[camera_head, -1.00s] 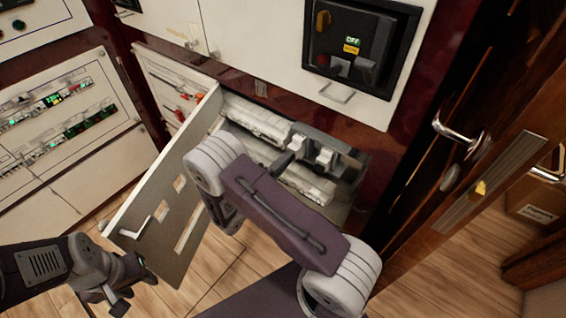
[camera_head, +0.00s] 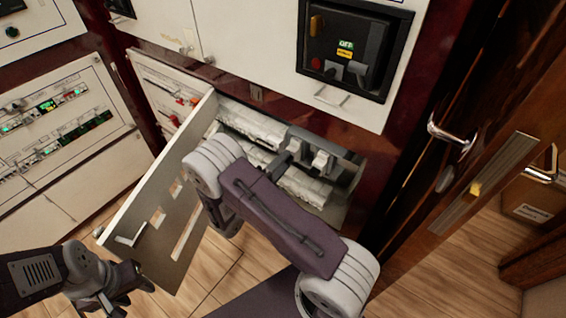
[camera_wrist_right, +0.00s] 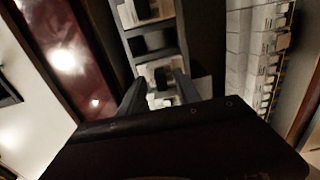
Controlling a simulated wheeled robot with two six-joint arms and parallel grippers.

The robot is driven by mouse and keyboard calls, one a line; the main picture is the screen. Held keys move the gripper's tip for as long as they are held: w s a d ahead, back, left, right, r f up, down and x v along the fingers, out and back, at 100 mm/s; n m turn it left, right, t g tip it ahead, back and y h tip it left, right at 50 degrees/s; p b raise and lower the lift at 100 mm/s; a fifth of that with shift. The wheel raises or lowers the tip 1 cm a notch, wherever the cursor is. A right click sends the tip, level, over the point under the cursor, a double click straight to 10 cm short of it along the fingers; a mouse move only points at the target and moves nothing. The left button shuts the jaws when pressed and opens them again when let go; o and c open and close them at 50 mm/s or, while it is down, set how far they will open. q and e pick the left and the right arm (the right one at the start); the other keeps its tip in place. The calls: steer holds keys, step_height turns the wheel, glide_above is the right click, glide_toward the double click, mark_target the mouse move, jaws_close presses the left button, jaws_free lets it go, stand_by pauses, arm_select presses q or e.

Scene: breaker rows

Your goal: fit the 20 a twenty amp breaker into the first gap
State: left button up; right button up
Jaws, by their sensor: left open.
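The open cabinet compartment holds an upper row of white breakers (camera_head: 255,125) and a lower row (camera_head: 300,185). A lone white breaker (camera_head: 321,162) stands on the dark rail between them. My right gripper (camera_head: 291,152) is inside the compartment at this rail, left of that breaker. In the right wrist view its fingers (camera_wrist_right: 160,92) stand apart, with a white piece (camera_wrist_right: 160,102) between them. I cannot tell whether they grip it. A dark gap (camera_wrist_right: 152,43) shows further along the rail. The 20 A marking is not readable. My left gripper (camera_head: 112,300) is open and empty, low at the left.
The compartment's grey door (camera_head: 165,200) hangs open to the left, with cut-outs and a handle. A panel with an OFF display (camera_head: 355,50) is above. A wooden door with a metal handle (camera_head: 450,130) is at the right. Wooden floor is free below.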

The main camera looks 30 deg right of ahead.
steer(key=v, duration=0.8)
steer(key=shift+a+p, duration=0.35)
steer(key=shift+p, duration=0.1)
steer(key=shift+s, duration=0.15)
stand_by(0.5)
